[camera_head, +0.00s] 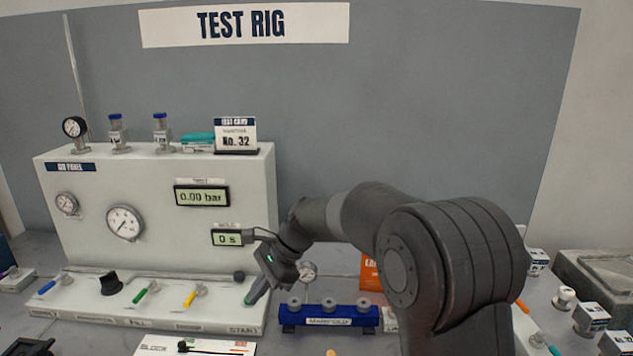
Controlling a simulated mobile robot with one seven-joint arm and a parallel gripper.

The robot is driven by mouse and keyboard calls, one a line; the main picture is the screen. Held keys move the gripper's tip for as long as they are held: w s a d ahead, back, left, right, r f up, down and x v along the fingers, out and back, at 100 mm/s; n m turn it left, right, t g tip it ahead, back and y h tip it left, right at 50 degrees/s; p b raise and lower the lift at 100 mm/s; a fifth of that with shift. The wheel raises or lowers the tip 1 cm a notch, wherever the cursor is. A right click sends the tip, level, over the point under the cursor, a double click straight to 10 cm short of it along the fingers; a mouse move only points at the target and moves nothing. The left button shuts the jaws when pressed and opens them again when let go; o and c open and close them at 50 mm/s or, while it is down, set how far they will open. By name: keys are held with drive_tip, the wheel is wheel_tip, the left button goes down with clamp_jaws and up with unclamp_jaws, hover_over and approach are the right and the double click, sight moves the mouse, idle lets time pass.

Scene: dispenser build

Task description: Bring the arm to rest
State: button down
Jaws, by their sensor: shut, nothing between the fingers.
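My gripper (254,292) is shut and empty. It points down and to the left, with its tips over the right end of the white panel base, above the START label (243,331). A small green part shows at the fingertips; I cannot tell whether they touch it. My dark grey arm reaches in from the lower right and bends down to the gripper. It hides part of the bench behind it.
The white gas panel (150,215) stands at left with gauges, displays and several coloured valve levers. A blue rack (329,317) sits just right of the gripper. An orange box (370,273) is partly behind my arm. Small boxes (591,319) stand at far right.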

drive_tip(key=s+d+r+n+t+h, duration=0.3)
drive_tip(key=s+d+n+t, duration=0.1)
drive_tip(key=s+d, duration=0.8)
drive_tip(key=s+d+r+n+t+h, duration=0.3)
drive_tip(key=s+d+n, duration=0.4)
drive_tip(key=s+d, duration=0.6)
drive_tip(key=d+t+h, duration=0.1)
drive_tip(key=d, duration=0.4)
drive_tip(key=shift+r, duration=0.1)
idle(1.1)
